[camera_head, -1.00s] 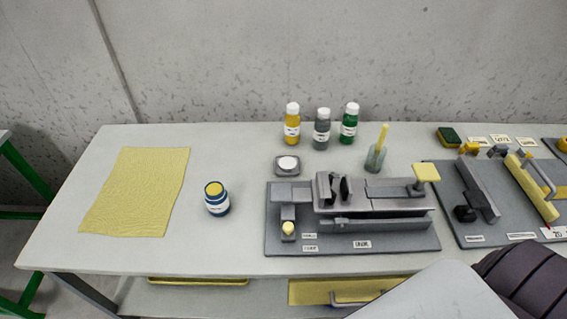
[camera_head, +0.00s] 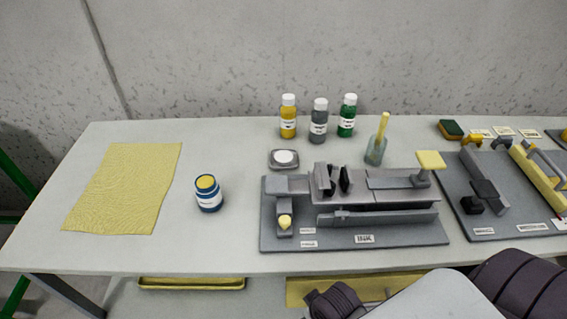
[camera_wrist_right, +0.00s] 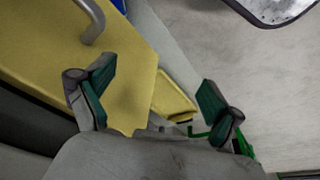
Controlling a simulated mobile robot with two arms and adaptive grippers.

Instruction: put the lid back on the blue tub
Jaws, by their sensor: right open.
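The blue tub (camera_head: 208,198) stands upright on the table, left of the middle, with a white label. A yellow round surface shows at its top; I cannot tell whether this is its contents or a cover. A white disc (camera_head: 284,157) lies on a small grey square base behind the grey fixture; I cannot tell whether it is the lid. My right gripper (camera_wrist_right: 155,98) is open in the right wrist view, its green-padded fingers wide apart with nothing between them. Neither tub nor disc shows there. My left gripper is not in view.
A yellow cloth (camera_head: 124,190) lies at the left. Yellow, grey and green bottles (camera_head: 319,120) stand at the back. The grey fixture (camera_head: 355,240) fills the middle front. A yellow drawer front (camera_wrist_right: 125,75) is close to my right gripper. Table space around the tub is clear.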

